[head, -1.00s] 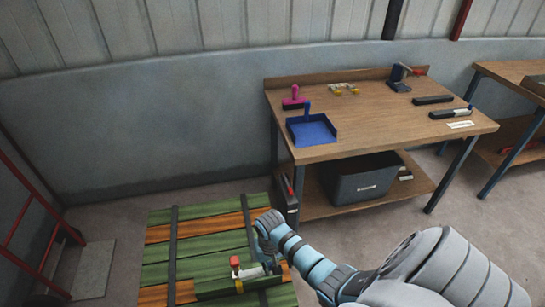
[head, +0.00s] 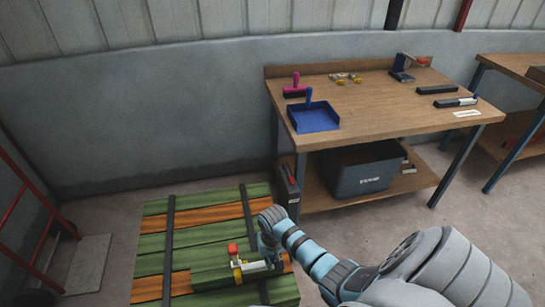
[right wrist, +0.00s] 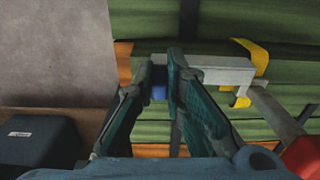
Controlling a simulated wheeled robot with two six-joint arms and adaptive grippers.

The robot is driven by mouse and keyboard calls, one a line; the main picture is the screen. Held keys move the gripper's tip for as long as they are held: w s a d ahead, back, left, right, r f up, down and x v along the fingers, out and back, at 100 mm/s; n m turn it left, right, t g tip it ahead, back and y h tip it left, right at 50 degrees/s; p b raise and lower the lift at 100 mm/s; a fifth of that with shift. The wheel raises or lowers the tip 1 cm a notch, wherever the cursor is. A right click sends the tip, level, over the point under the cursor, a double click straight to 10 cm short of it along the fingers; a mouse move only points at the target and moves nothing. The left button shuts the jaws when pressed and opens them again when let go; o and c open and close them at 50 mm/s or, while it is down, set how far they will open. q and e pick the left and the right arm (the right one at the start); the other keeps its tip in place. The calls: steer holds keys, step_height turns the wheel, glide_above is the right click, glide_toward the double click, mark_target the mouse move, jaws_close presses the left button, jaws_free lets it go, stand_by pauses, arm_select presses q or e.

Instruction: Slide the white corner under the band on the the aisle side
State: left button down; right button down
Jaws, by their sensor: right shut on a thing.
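The stack of green and orange planks (head: 205,243) lies on the floor, with a dark left band (head: 169,245) and a dark right band (head: 247,212) across it. My right gripper (head: 268,243) is over the stack's right part, by the right band. A small blue part shows between the fingers. Beside the bar are a yellow piece (right wrist: 258,62) and a red-ended part (right wrist: 302,156). Whether the corner touches the band is hidden. My left gripper is not in view.
A red hand truck (head: 38,240) stands at the left. Bare floor lies between it and the stack.

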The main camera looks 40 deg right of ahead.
mark_target(257, 266)
steer(key=a, duration=0.1)
steer(key=w+a+f, duration=0.1)
steer(key=w+a, duration=0.1)
steer(key=shift+f, duration=0.3)
steer(key=shift+w+a+r, duration=0.1)
steer(key=shift+w+a, duration=0.05)
steer(key=shift+a, duration=0.15)
steer(key=shift+a+r, duration=0.25)
steer(key=shift+a, duration=0.15)
steer(key=shift+w+f, duration=0.1)
steer(key=c, duration=1.6)
jaws_free()
